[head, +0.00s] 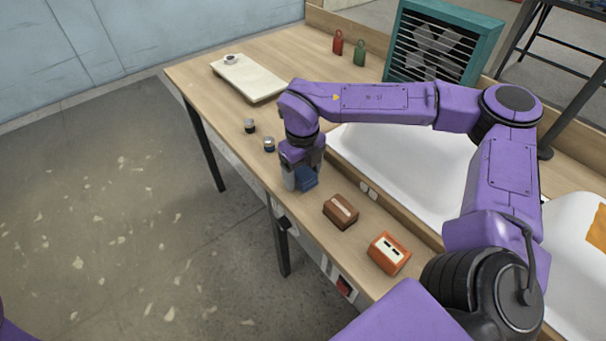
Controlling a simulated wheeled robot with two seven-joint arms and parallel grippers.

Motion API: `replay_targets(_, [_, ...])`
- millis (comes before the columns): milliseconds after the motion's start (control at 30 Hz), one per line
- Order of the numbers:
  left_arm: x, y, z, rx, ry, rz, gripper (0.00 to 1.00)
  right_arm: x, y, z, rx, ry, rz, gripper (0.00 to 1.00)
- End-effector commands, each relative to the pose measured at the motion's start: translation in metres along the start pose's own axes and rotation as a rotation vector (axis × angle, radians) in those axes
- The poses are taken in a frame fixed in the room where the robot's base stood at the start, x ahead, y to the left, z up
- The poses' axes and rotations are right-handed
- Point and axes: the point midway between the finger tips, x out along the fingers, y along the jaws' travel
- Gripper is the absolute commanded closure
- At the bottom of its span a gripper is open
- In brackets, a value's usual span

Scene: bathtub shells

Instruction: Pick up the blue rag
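The blue rag (307,180) is a small folded bundle near the front edge of the wooden table (225,110). My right gripper (301,178) points down right at the rag, with a grey finger beside its left side. The gripper hides part of the rag and the far finger is not clear. I cannot tell whether the fingers are closed on the rag or only around it. My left gripper is not in view.
A brown box (341,211) and an orange box (389,253) stand right of the rag. Two small dark jars (269,145) are on its left. A white board (248,79) lies farther back. White tub shells (410,160) lie behind my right arm.

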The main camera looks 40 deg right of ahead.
Motion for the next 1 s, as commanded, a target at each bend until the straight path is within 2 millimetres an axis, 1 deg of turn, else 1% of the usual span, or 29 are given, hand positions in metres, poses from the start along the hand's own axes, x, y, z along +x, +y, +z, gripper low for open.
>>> replay_targets(33, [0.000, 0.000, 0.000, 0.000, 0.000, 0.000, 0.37, 0.000, 0.000, 0.000, 0.000, 0.000, 0.000, 0.45])
replay_targets(67, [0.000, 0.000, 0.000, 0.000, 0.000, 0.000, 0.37, 0.000, 0.000, 0.000, 0.000, 0.000, 0.000, 0.55])
replay_targets(100, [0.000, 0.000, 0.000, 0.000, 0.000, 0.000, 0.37, 0.000, 0.000, 0.000, -0.001, 0.000, 0.000, 0.68])
replay_targets(133, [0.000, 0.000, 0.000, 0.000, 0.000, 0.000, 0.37, 0.000, 0.000, 0.000, -0.001, 0.000, 0.000, 0.75])
replay_targets(367, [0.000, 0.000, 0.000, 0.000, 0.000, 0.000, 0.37, -0.001, 0.000, 0.000, -0.001, 0.000, 0.000, 0.75])
replay_targets(467, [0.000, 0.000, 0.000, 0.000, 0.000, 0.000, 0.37, -0.004, 0.000, 0.001, -0.001, -0.002, 0.000, 0.75])
replay_targets(567, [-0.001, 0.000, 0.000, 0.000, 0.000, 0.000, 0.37, -0.013, 0.000, 0.001, -0.002, -0.004, -0.001, 0.75])
replay_targets(667, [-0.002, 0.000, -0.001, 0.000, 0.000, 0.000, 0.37, -0.035, 0.000, 0.001, -0.001, -0.006, -0.001, 0.75])
replay_targets(767, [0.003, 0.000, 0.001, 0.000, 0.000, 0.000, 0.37, -0.058, 0.020, -0.010, -0.008, -0.008, -0.003, 0.75])
replay_targets(800, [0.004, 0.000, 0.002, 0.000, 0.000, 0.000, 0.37, -0.069, 0.029, -0.014, -0.008, -0.009, -0.003, 0.75])
replay_targets(867, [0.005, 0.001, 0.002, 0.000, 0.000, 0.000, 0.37, -0.087, 0.041, -0.022, -0.008, -0.009, -0.003, 0.75])
replay_targets(900, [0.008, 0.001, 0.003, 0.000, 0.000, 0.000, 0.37, -0.094, 0.051, -0.028, -0.008, -0.006, -0.004, 0.75])
replay_targets(1000, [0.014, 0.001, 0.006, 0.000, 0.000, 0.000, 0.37, -0.105, 0.077, -0.044, -0.008, -0.003, -0.004, 0.75])
